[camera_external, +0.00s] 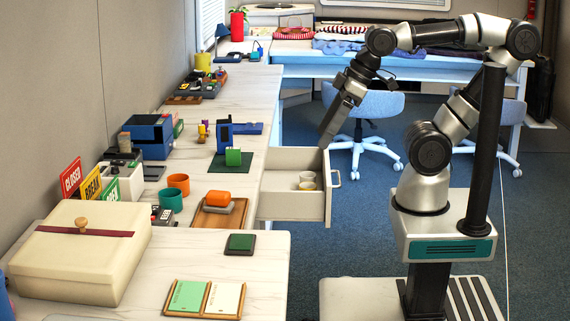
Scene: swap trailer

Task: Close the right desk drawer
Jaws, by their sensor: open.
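The desk drawer (292,208) is pulled out from the right side of the white desk (262,262). Its front panel faces right and carries a pale handle (336,179).
The desktop holds a cream box (75,255), a wooden tray (222,215) with an orange block, and orange and teal cups. Blue chairs (366,105) stand behind my arm. The blue carpet (350,245) right of the drawer is clear up to my base.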

